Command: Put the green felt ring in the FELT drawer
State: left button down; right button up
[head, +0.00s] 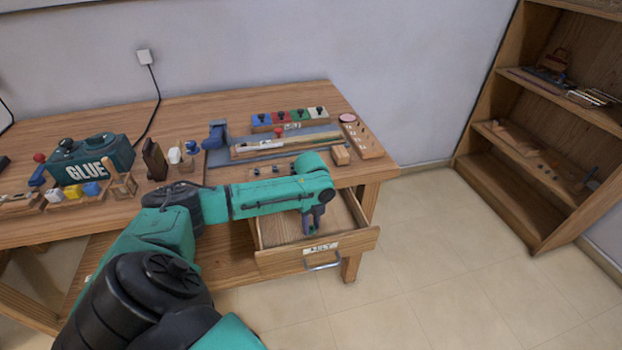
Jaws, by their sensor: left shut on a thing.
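The FELT drawer (345,252) is pulled open at the right front of the workbench, with a label and a metal handle on its front. My left gripper (310,230) points down over the open drawer, its fingertips at or just above the inside. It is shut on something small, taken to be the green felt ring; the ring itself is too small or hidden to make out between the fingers. My left arm covers part of the drawer's left side and the bench edge. My right gripper is not in view.
The workbench (220,110) carries a dark GLUE box (92,160), coloured blocks in a tray, and a rack of coloured pieces (290,118). A small wooden block (341,155) lies near the right end. A shelf (535,190) stands at the right; the floor between is clear.

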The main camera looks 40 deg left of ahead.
pick_arm(q)
jog(key=c, duration=0.6)
grip_release()
jog(key=shift+c, duration=0.2)
notch_tip(320, 180, up, 12)
jog(key=shift+p, duration=0.4)
